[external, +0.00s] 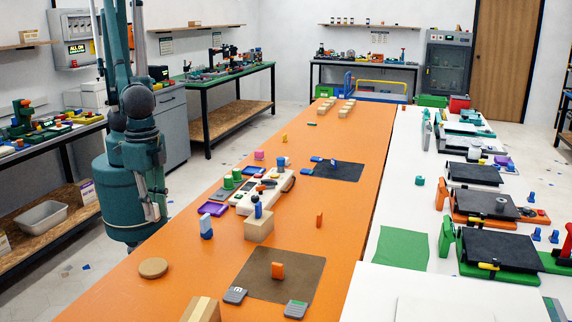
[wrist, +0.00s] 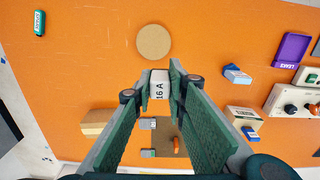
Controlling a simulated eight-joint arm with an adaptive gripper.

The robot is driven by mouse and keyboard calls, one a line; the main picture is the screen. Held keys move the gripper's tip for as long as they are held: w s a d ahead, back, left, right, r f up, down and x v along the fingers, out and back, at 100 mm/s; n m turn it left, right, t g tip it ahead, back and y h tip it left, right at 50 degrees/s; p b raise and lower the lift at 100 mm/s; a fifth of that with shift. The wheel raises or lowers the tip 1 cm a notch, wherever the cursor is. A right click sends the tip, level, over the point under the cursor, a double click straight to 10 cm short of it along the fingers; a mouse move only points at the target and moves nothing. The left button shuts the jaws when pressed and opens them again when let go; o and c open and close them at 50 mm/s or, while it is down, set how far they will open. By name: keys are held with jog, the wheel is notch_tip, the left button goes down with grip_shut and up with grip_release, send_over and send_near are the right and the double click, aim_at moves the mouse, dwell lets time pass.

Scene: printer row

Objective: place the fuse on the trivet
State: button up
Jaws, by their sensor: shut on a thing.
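The trivet is a round tan disc (external: 153,267) lying flat on the orange table near its left edge. In the wrist view the trivet (wrist: 154,42) is just beyond my fingertips, with nothing on it. My gripper (wrist: 160,88) is shut on the fuse (wrist: 159,84), a small white block marked "16 A". In the external view my gripper (external: 154,212) hangs at the table's left side, behind the trivet. I cannot make out the fuse there.
A brown mat (external: 250,285) with an orange block (external: 277,270) and grey pieces lies right of the trivet. A wooden block (external: 201,310) stands in front. A purple tray (external: 213,209) and a beige device sit farther back. The table around the trivet is clear.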

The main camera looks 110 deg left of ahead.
jog(key=s+d, duration=0.2)
jog(key=s, duration=0.1)
send_over(153, 266)
jog(key=shift+s+a+f, duration=0.1)
jog(key=shift+f, duration=2.45)
jog(key=shift+f+b, duration=0.35)
jog(key=shift+f, duration=2.55)
jog(key=shift+f, duration=0.1)
jog(key=shift+f, duration=2)
jog(key=shift+f+b, duration=0.2)
jog(key=shift+b, duration=0.25)
